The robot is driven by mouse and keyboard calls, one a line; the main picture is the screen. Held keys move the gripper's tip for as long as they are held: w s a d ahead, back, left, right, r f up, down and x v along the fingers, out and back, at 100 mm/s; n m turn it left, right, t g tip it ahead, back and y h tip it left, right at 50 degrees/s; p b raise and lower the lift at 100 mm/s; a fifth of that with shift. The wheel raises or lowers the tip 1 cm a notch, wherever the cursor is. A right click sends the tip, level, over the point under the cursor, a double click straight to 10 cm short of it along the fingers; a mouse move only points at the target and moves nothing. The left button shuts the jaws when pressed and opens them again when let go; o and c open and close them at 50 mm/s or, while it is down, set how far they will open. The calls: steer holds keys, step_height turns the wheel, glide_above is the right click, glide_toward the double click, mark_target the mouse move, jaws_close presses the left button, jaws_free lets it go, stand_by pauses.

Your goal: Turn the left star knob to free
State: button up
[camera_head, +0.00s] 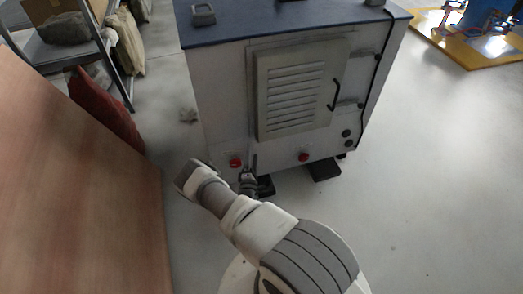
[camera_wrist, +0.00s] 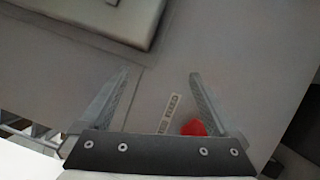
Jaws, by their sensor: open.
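The left star knob (camera_head: 235,163) is red and sits low on the front of the pale cabinet. A second red knob (camera_head: 303,157) sits further right at about the same height. My gripper (camera_head: 248,172) is just right of the left knob in the head view. In the wrist view my gripper (camera_wrist: 159,74) is open with nothing between its fingers. A red knob (camera_wrist: 193,128), seemingly the left one, shows near the base of the right finger, partly hidden by the gripper. A small label strip (camera_wrist: 168,112) lies beside it. I cannot tell the knob's setting.
The cabinet (camera_head: 224,95) has a louvred door (camera_head: 291,95) with a black handle (camera_head: 333,95). A dark foot (camera_head: 325,170) sticks out at its base. A wooden panel (camera_head: 80,190) stands close on the left, with a red sack (camera_head: 105,108) behind it.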

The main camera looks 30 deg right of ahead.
steer(key=shift+s+d+r+p, duration=0.25)
steer(key=shift+s+d+r, duration=0.25)
steer(key=shift+s+d, duration=0.25)
steer(key=shift+s+d+r+p, duration=0.2)
steer(key=shift+s+d+r, duration=0.35)
steer(key=shift+s, duration=0.2)
steer(key=shift+f, duration=0.1)
